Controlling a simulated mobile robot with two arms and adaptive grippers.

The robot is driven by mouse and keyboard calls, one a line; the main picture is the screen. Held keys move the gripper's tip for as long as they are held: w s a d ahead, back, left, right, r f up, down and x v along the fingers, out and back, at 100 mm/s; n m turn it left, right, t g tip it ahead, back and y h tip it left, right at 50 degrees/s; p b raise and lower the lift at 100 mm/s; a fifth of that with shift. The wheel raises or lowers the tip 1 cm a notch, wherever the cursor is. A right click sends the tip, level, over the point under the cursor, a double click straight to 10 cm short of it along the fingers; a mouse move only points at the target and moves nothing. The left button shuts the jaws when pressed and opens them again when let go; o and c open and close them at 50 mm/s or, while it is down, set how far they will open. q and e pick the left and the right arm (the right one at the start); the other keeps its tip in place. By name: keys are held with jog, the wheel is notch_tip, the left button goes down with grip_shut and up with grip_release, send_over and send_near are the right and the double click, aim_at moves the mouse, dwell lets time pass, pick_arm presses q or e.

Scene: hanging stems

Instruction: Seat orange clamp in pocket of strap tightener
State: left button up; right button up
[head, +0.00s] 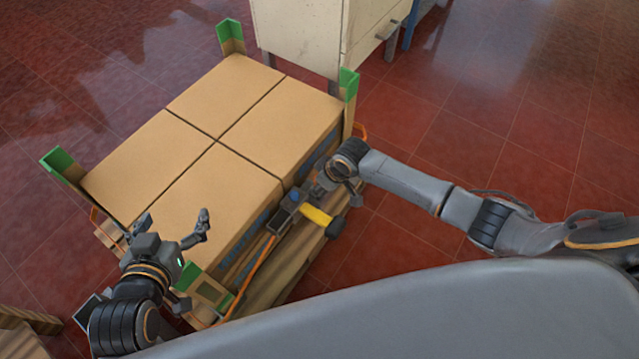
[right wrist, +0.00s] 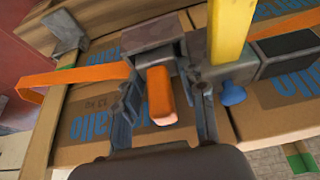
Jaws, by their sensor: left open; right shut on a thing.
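The orange clamp (right wrist: 160,95) is a small block between the fingers of my right gripper (right wrist: 165,108), which is shut on it. Its far end is at a grey block of the strap tightener (right wrist: 210,72); I cannot tell whether it is inside the pocket or only in front of it. The tightener has a yellow handle (right wrist: 231,30) and a blue knob (right wrist: 232,93). In the head view the yellow handle (head: 316,214) shows below my right gripper (head: 324,184), and the clamp cannot be made out. My left gripper (head: 198,232) is open and empty above the near-left box.
Cardboard boxes (head: 215,150) stand on a pallet with green-topped corner posts (head: 348,84). An orange strap (right wrist: 80,73) runs along the box side. A cream cabinet (head: 310,30) stands behind. Red tiled floor (head: 510,110) is free at the right.

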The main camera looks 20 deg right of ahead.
jog(key=shift+s+a+f, duration=0.15)
jog(key=o, duration=1.2)
jog(key=shift+f, duration=0.1)
jog(key=shift+r, duration=0.2)
jog(key=v, duration=1.1)
jog(key=shift+r, duration=0.4)
jog(key=shift+s, duration=0.1)
